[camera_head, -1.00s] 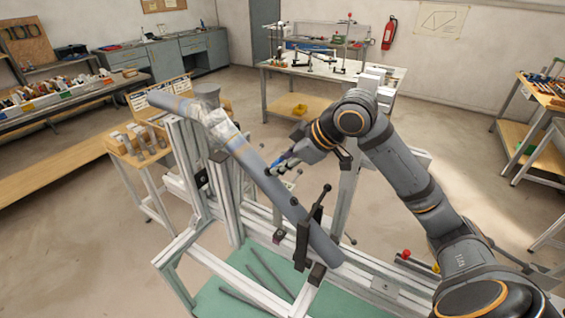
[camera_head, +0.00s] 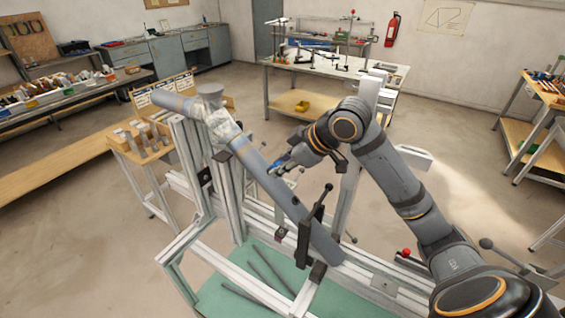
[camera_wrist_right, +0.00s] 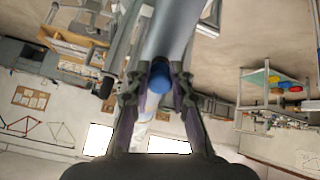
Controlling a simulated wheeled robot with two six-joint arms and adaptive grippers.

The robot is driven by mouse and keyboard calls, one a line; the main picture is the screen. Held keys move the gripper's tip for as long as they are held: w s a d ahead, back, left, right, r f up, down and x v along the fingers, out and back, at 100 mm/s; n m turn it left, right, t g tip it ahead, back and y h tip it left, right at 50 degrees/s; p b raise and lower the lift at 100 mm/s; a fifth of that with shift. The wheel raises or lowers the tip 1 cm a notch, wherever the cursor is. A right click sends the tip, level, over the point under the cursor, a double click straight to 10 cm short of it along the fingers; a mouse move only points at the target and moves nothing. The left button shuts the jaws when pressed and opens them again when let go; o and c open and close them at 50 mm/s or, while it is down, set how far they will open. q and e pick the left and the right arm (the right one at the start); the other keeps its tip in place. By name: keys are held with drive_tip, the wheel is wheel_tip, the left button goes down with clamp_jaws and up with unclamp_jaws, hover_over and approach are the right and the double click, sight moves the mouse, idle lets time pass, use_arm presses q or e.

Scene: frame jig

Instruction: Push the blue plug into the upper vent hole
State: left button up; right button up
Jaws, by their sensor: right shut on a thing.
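A long grey tube (camera_head: 262,175) lies clamped at a slant on the aluminium frame jig (camera_head: 235,205). My right gripper (camera_head: 274,169) is beside the middle of the tube, its fingertips close against the tube's right side. It is shut on the blue plug (camera_wrist_right: 159,84), which sits between the two fingers in the wrist view with the tube directly beyond it. In the head view the plug is mostly covered by the fingers. A small dark spot (camera_head: 295,200) shows lower on the tube. The upper vent hole is hidden, and I cannot tell whether the plug touches it. My left gripper is not in view.
Green matting (camera_head: 232,292) with loose dark rods lies below. A small side table (camera_head: 150,157) stands left of the jig. Open floor lies behind.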

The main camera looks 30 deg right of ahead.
drive_tip(key=shift+w+a+f+p, duration=0.2)
drive_tip(key=shift+w+f+p, duration=0.05)
drive_tip(key=shift+f+p, duration=0.15)
drive_tip(key=o, duration=0.9)
wheel_tip(320, 180, up, 10)
